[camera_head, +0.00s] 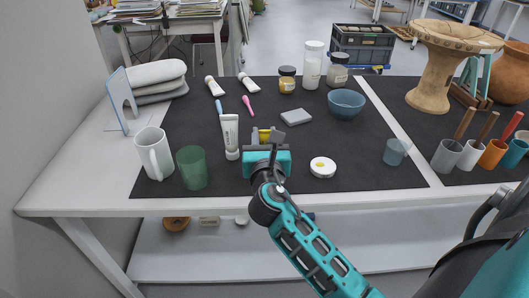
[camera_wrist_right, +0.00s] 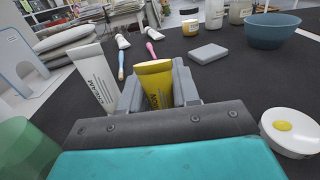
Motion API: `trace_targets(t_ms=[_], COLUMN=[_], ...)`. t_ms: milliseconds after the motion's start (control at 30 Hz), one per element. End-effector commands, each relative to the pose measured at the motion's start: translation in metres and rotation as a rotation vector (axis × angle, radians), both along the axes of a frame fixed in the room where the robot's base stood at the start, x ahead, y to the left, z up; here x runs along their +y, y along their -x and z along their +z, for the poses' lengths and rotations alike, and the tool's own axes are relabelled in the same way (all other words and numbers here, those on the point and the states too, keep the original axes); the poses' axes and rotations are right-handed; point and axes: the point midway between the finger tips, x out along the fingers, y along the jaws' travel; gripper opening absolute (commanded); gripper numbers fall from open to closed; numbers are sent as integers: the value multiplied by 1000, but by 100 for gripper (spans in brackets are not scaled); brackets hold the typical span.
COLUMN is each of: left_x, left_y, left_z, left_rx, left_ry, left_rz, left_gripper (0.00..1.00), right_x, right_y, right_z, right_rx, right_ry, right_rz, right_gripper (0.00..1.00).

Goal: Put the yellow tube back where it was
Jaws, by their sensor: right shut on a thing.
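The yellow tube (camera_wrist_right: 155,84) stands upright between the fingers of my right gripper (camera_wrist_right: 158,88) in the right wrist view. In the head view, a bit of the yellow tube (camera_head: 264,135) shows above my right gripper (camera_head: 267,140), which is over the front middle of the dark mat. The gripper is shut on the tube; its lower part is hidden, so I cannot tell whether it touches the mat. A white cream tube (camera_head: 230,136) stands upright just left of the gripper. My left gripper is not in view.
A green cup (camera_head: 192,168) and white mug (camera_head: 154,153) stand left. A round white tin (camera_head: 323,167) lies right of the gripper. A grey block (camera_head: 296,117), brushes and small tubes lie behind. The dark mat (camera_head: 350,140) is clear farther right, before a translucent blue cup (camera_head: 396,152).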

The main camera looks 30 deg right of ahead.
Motion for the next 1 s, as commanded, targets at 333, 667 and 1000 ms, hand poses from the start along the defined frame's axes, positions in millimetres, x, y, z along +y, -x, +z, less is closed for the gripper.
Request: trace_targets(t_ms=[333,667,1000], left_x=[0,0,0], left_y=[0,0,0], left_z=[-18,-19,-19], left_rx=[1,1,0], left_ry=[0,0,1], left_rz=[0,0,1], left_gripper=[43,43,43], right_x=[0,0,0], right_y=[0,0,0], right_z=[-31,-34,-34], right_rx=[1,2,2], right_ry=[0,-1,0], right_rz=[0,0,0], right_gripper=[1,39,56])
